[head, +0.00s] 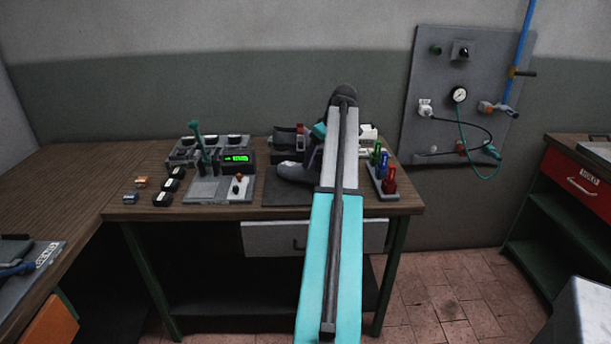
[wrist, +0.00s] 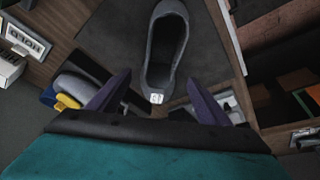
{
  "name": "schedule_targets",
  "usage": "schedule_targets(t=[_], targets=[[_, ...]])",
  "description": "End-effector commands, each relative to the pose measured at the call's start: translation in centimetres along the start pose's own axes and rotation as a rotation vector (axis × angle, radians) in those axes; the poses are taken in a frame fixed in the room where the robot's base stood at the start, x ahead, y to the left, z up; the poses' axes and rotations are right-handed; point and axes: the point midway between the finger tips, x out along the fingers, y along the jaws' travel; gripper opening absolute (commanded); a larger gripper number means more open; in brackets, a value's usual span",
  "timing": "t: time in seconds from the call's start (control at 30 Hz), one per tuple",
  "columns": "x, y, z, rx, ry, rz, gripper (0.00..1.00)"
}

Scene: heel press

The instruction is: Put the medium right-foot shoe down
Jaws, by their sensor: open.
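A grey slip-on shoe (wrist: 167,28) with a small white tag on its heel lies on a dark mat (wrist: 205,40) in the wrist view. Its heel points toward my gripper (wrist: 158,79). The two purple fingers stand apart on either side of the heel, open, with visible gaps to the shoe. The tag's marking is too small to read. In the head view the shoe's toe (head: 293,172) shows on the dark mat (head: 286,194), pointing left. My arm hides most of my gripper and the heel side there.
Left of the mat stand a control box with a green display (head: 237,158), a green lever (head: 200,145) and several small boxes (head: 163,199). A rack of coloured bottles (head: 389,178) stands at the right.

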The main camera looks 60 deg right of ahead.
Motion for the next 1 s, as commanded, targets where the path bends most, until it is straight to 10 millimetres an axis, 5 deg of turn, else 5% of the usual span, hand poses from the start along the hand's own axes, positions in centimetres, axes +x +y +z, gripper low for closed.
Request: schedule_targets(t=[0.4,1.0], targets=[[4.0,-0.1,-0.2,0.001,-0.001,0.0,0.71],[4.3,0.0,-0.2,0.002,-0.001,0.0,0.71]])
